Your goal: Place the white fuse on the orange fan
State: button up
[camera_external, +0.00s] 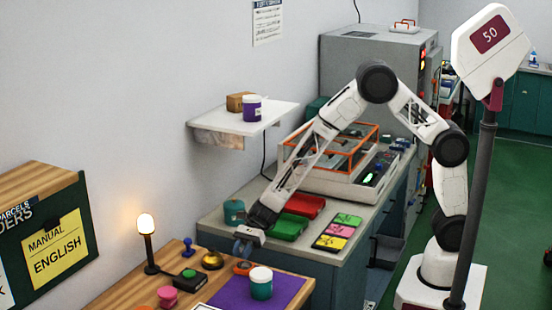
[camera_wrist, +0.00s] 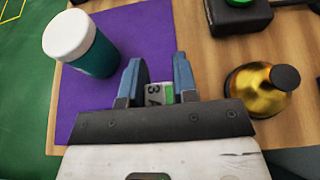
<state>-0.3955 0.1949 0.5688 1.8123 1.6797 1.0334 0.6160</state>
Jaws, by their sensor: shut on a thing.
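My gripper (camera_external: 243,249) is low over the wooden table, just above a small round orange thing (camera_external: 245,268) that looks like the orange fan. In the wrist view my gripper (camera_wrist: 160,78) has its two blue fingers closed on a small pale block marked "3A" with a green patch, which I take for the white fuse (camera_wrist: 155,93). Much of the fuse is hidden by the fingers and gripper body. The fan does not show in the wrist view. I cannot tell whether the fuse touches the fan.
A teal jar with a white lid (camera_external: 261,285) stands on a purple mat (camera_external: 232,293) near my gripper. A brass bell (camera_external: 212,261) and a black box with a green button (camera_external: 188,277) are left of it. A lit lamp (camera_external: 147,226) stands further left.

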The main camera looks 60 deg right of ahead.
jog(key=shift+f, duration=1.15)
jog(key=shift+f, duration=0.15)
jog(key=o, duration=0.9)
jog(key=shift+d+r, duration=0.1)
jog(key=shift+r, duration=0.1)
jog(key=v, duration=1.1)
jog(key=shift+d+r, duration=0.2)
jog(key=shift+d, duration=0.15)
jog(key=shift+r, duration=0.1)
